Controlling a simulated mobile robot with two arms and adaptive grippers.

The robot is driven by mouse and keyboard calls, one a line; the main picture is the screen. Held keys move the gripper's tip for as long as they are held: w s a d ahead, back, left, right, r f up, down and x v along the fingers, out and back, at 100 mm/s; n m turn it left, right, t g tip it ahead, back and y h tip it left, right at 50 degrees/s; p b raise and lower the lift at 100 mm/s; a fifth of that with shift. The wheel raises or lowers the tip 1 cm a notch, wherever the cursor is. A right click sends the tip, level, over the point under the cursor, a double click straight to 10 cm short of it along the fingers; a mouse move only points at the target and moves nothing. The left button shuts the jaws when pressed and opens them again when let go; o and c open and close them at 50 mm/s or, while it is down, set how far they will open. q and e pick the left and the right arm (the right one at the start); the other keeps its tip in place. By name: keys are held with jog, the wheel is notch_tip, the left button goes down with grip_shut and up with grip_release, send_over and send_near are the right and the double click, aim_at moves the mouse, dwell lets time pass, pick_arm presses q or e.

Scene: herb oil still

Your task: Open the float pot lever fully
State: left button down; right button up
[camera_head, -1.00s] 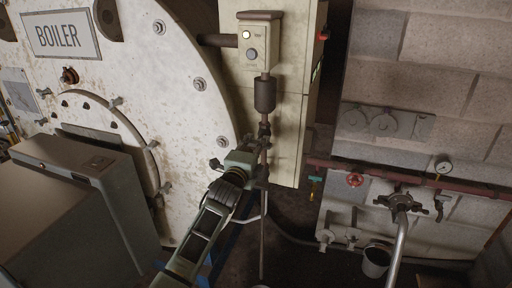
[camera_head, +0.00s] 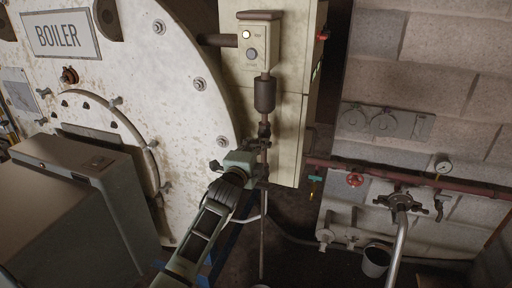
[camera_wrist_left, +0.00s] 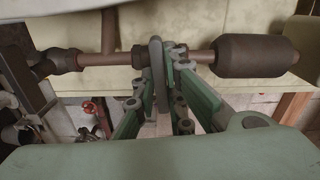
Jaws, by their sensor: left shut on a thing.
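The float pot (camera_head: 265,95) is a dark cylinder on a thin vertical pipe below a small switch box. It also shows in the left wrist view (camera_wrist_left: 255,57), where the pipe runs sideways. The float pot lever (camera_wrist_left: 157,62) is a flat grey bar beside the pipe fitting in the left wrist view. My left gripper (camera_wrist_left: 167,55) is shut on the lever, with green fingers on either side of it. In the head view my left gripper (camera_head: 258,163) is at the pipe below the float pot, and it hides most of the lever. My right gripper is not in view.
The switch box (camera_head: 259,43) is above the float pot. The white boiler front (camera_head: 185,130) is close on the left, with a grey cabinet (camera_head: 70,215) before it. A red pipe (camera_head: 440,183) with valves and a bucket (camera_head: 376,262) are at right.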

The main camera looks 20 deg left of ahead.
pick_arm(q)
jog(key=n, duration=0.8)
jog(key=shift+n+p, duration=0.3)
jog(key=shift+p, duration=0.1)
jog(key=n, duration=0.5)
jog(key=shift+f, duration=0.1)
jog(key=shift+n+p, duration=0.4)
jog(key=shift+n, duration=1.3)
jog(key=c, duration=1.8)
grip_release()
jog(key=s, duration=1.2)
jog(key=shift+a, duration=0.15)
